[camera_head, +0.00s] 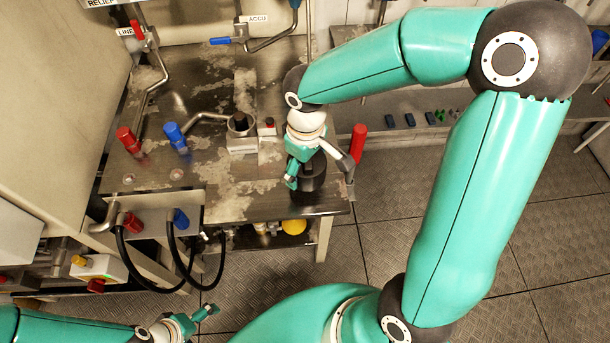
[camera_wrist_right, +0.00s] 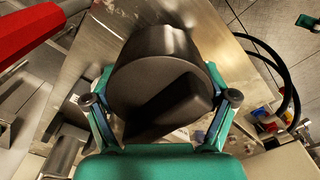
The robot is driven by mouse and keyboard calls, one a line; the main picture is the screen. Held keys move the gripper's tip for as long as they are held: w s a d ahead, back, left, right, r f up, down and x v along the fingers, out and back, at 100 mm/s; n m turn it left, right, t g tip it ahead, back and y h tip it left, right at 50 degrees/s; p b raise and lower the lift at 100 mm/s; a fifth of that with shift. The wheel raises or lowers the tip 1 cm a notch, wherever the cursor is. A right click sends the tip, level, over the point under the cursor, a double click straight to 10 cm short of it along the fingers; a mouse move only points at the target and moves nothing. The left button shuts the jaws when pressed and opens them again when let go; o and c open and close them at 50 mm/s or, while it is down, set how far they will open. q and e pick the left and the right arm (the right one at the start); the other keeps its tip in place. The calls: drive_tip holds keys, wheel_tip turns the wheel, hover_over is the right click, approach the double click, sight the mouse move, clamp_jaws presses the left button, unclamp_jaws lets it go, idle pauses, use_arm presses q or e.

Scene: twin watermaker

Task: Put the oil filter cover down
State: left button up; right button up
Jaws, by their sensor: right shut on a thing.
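The oil filter cover (camera_head: 314,178) is a dark, round, thick piece at the right end of the metal bench top (camera_head: 228,208). In the right wrist view the cover (camera_wrist_right: 155,55) fills the space between the fingers, with a bar-like grip across its near face. My right gripper (camera_head: 305,172) is shut on it; the fingers (camera_wrist_right: 160,105) stand on both sides of that grip. I cannot tell whether the cover touches the bench. My left gripper (camera_head: 200,318) is low at the bottom left, away from the bench, and its jaw opening is unclear.
A red cylinder (camera_head: 358,143) stands close right of the right gripper. A dark round fitting on a light block (camera_head: 241,132), red (camera_head: 128,140) and blue (camera_head: 175,136) handles and pipes are further left. Black hoses (camera_head: 180,262) hang at the bench front. Bare worn metal lies left of the cover.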

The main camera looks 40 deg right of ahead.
drive_tip(key=shift+f, duration=1.95)
drive_tip(key=o, duration=1.2)
drive_tip(key=shift+f, duration=0.1)
drive_tip(key=shift+o, duration=0.2)
wheel_tip(320, 180, up, 12)
drive_tip(key=shift+r+p, duration=0.15)
drive_tip(key=shift+p, duration=0.25)
